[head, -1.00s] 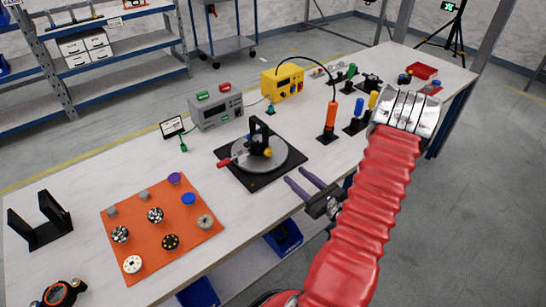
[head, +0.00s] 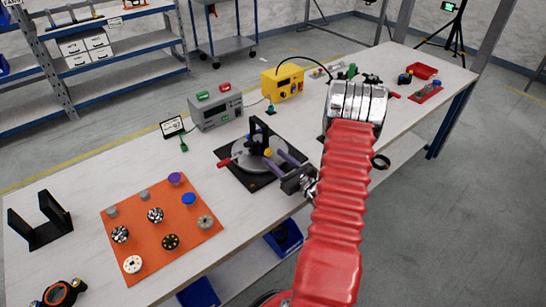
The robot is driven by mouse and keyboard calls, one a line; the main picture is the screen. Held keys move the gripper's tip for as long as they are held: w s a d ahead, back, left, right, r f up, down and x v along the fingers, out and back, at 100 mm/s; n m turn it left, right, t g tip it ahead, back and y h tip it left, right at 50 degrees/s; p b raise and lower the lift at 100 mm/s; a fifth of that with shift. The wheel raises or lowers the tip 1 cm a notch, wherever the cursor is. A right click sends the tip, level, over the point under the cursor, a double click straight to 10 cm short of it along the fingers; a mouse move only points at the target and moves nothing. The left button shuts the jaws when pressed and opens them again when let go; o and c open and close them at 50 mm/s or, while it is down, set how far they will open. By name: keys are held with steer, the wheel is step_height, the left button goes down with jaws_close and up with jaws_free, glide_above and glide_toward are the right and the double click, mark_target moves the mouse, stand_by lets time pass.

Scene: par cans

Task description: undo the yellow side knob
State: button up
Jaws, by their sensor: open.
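The yellow side knob (head: 269,152) shows in the head view on the right side of a black upright bracket (head: 257,131). The bracket stands on a round grey disc (head: 240,160) on a black base plate (head: 229,168). My gripper (head: 274,156) is open, with its two purple fingers reaching over the disc from the right. The fingertips are at the knob, which appears between or just beyond them. I cannot tell whether they touch it.
A red handle (head: 229,161) sticks out left of the disc. A grey instrument (head: 216,107) and a yellow box (head: 283,82) stand behind. An orange mat (head: 148,245) with several knobs lies at front left. My red arm hides part of the table's right side.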

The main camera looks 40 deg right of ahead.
steer(key=shift+w+d, duration=0.1)
steer(key=shift+w, duration=0.9)
steer(key=shift+c, duration=0.6)
steer(key=c, duration=1)
